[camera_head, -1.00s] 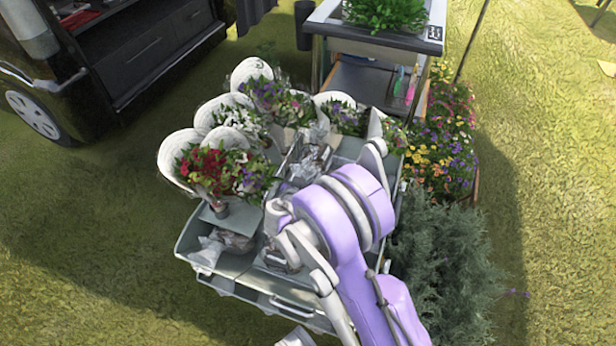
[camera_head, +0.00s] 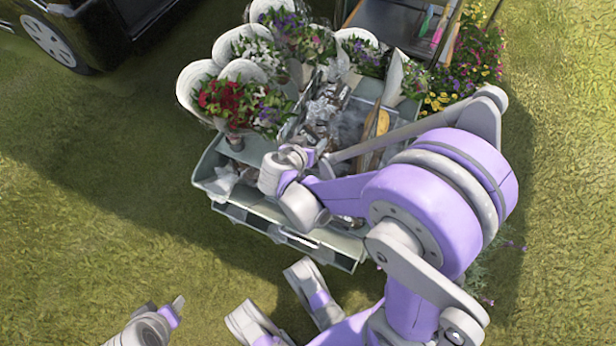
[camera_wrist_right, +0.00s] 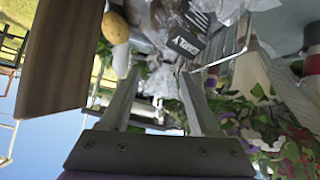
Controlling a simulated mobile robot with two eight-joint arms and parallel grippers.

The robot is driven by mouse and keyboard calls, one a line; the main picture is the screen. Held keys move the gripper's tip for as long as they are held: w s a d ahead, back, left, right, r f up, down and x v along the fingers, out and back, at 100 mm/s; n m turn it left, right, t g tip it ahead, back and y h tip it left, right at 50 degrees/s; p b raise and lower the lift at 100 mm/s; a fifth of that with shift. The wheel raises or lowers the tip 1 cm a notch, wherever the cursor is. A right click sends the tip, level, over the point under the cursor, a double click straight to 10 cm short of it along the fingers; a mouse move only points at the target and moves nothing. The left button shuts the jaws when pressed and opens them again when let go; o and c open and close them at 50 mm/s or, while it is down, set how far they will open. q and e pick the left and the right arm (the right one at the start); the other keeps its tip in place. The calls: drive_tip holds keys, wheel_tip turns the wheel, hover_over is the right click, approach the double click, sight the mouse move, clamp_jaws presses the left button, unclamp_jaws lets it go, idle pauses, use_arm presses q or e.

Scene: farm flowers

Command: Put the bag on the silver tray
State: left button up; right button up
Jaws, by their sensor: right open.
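Several clear, crinkled silvery bags (camera_head: 325,108) lie in the middle of the grey flower cart in the head view. In the right wrist view a clear bag with a dark printed label (camera_wrist_right: 187,40) lies beyond the fingertips. My right gripper (camera_wrist_right: 160,75) is open, with nothing seen held between its fingers. In the head view its wrist is over the cart's near part, and its fingers are hard to make out. I cannot clearly tell the silver tray from the cart's other grey surfaces. Part of my left arm, with one finger-like tip (camera_head: 178,304), shows at the lower left.
Flower bouquets (camera_head: 238,100) in white wrappers stand along the cart's left and back. A brown board (camera_wrist_right: 62,55) and a yellowish rounded thing (camera_wrist_right: 115,27) are near my right gripper. A dark vehicle (camera_head: 95,35) is at the upper left. The grass at left is free.

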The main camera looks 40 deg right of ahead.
drive_tip(key=s+a+r+n+y, duration=0.3)
drive_tip(key=s+a+n+y, duration=0.6)
drive_tip(key=s+a, duration=0.4)
drive_tip(key=shift+s+a+n+g, duration=0.2)
drive_tip(key=shift+s+n+g, duration=0.2)
drive_tip(key=shift+s, duration=0.8)
drive_tip(key=shift+r, duration=0.2)
